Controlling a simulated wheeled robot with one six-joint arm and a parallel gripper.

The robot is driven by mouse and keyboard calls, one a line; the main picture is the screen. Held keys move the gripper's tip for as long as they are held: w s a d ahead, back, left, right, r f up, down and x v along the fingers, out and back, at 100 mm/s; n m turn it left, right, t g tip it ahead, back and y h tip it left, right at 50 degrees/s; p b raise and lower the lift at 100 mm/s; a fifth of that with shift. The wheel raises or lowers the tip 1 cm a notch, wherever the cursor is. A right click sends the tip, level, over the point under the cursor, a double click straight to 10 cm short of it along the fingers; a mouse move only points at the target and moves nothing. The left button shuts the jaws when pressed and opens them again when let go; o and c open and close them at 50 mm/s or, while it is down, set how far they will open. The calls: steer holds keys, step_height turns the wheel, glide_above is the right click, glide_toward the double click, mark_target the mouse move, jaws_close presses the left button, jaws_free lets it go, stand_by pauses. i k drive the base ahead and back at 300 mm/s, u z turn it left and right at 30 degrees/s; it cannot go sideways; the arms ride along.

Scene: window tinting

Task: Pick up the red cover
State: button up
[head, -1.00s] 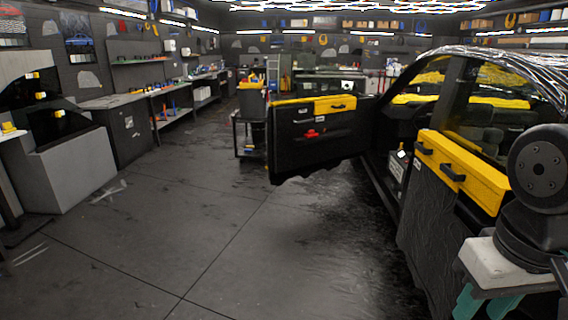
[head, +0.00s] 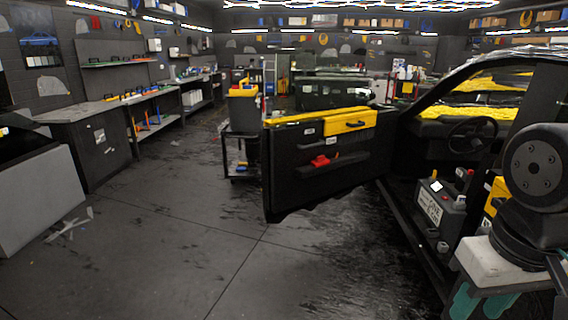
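A small red object (head: 322,160), which looks like the red cover, sits on the inner panel of the open black car door (head: 290,185), below the yellow upper trim (head: 349,119). It stands ahead of me, near the middle of the head view. Its exact shape is too small to tell. My gripper is not in view. Only a part of my own arm shows at the right edge, well apart from the red object.
The car body with its open doorway (head: 405,222) is on the right, with a grey box-like unit (head: 440,205) in it. A dark cart (head: 240,150) stands behind the door. Workbenches (head: 85,115) line the left wall.

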mark_target(321, 161)
steer(key=i, duration=3.05)
steer(key=u, duration=0.35)
